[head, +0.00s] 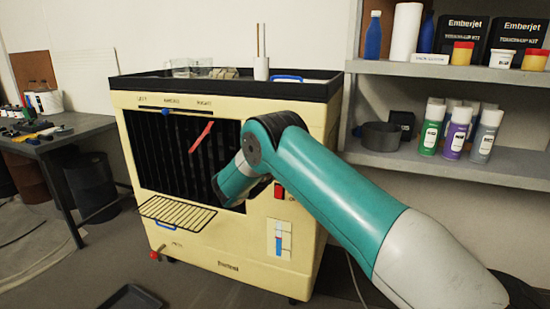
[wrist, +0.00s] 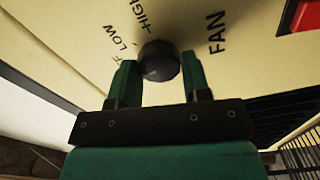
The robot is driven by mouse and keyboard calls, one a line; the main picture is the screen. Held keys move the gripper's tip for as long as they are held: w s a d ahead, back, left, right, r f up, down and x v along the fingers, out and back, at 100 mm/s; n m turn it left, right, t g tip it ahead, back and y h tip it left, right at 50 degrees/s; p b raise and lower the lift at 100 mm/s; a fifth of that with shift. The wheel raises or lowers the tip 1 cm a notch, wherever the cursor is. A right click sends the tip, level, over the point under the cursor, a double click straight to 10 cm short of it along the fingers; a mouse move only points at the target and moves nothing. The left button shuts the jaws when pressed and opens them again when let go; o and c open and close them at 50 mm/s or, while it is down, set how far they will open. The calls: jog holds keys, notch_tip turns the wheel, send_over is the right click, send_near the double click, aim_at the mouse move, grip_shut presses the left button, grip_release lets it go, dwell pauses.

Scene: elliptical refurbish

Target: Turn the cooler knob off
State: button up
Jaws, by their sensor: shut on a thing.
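The cooler (head: 235,115) is a cream-coloured box with a black top tray and dark front slats. In the wrist view its black round knob (wrist: 161,60) sits on a cream panel (wrist: 70,40) marked LOW, HIGH and FAN, with a partly hidden word ending in FF. My gripper (wrist: 160,72) has one green finger on each side of the knob and is shut on it. I cannot tell which mark the knob points at. In the head view my arm hides the knob and the fingertips.
A red switch (head: 279,191) is on the cooler front, right of my wrist. A wire rack (head: 177,211) sticks out from the front at left. A shelf (head: 440,165) with spray cans stands at right, a workbench (head: 60,135) at left. A dark tray (head: 128,300) lies on the floor.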

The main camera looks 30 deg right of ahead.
jog(key=shift+s+f, duration=0.1)
jog(key=o, duration=0.9)
jog(key=b+v, duration=1.5)
jog(key=v, duration=0.2)
jog(key=shift+s+a+f+b, duration=0.1)
jog(key=shift+b, duration=0.3)
